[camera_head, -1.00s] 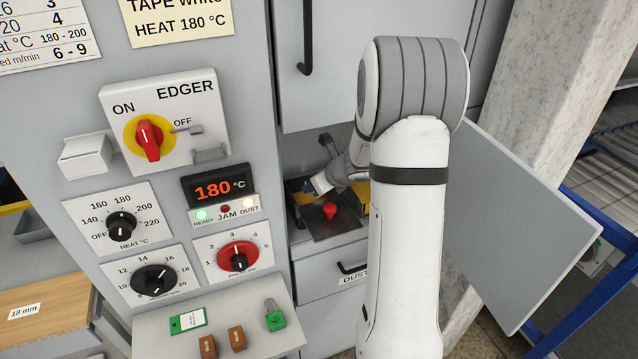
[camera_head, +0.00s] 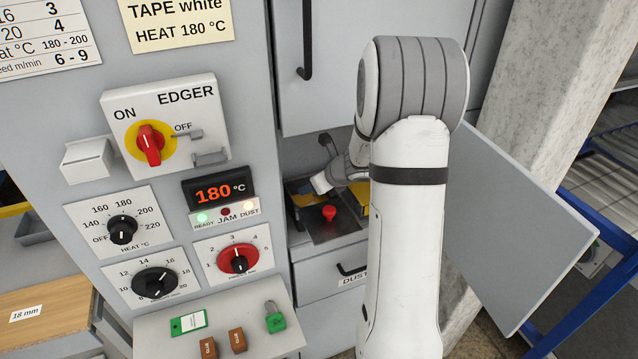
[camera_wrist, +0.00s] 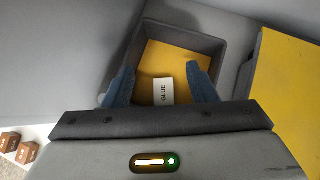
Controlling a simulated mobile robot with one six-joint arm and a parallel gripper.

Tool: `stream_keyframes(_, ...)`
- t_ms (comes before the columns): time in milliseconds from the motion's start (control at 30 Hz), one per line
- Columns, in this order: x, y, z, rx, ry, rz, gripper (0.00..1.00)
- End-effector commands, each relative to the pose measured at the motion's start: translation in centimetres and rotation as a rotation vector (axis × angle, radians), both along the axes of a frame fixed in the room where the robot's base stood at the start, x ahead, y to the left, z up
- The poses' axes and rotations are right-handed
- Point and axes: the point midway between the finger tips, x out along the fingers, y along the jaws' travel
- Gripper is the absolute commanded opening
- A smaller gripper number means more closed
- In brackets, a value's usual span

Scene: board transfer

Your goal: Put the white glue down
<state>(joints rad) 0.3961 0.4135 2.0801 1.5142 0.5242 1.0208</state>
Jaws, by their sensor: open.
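The white glue (camera_wrist: 163,92), a small block marked GLUE, lies on the yellow floor of a dark grey tray (camera_wrist: 137,62) in the wrist view. My gripper (camera_wrist: 161,88) is open, with one blue finger on each side of the block and gaps between the fingers and it. The near end of the block is close to the gripper's body. In the head view my arm reaches into the machine's open bay, and I cannot make out the gripper's fingers or the white glue there.
Beside the tray is another yellow surface (camera_wrist: 285,95). A red knob (camera_head: 329,213) stands in the bay. An open grey door (camera_head: 515,230) is right of my arm. Two brown glue blocks (camera_head: 237,340) and a green padlock (camera_head: 275,320) lie on the front shelf (camera_head: 165,330).

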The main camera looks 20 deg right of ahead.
Motion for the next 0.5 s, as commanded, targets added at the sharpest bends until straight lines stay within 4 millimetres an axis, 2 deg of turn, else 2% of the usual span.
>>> stream_keyframes(33,-0.8,-0.5,1.1,-0.001,-0.004,-0.003,0.52)
stream_keyframes(200,-3.6,-1.6,4.0,-0.003,-0.005,-0.002,0.52)
stream_keyframes(267,-5.2,-2.3,3.2,-0.001,0.000,-0.006,0.52)
stream_keyframes(500,-10.4,-4.4,3.3,-0.001,-0.001,-0.006,0.52)
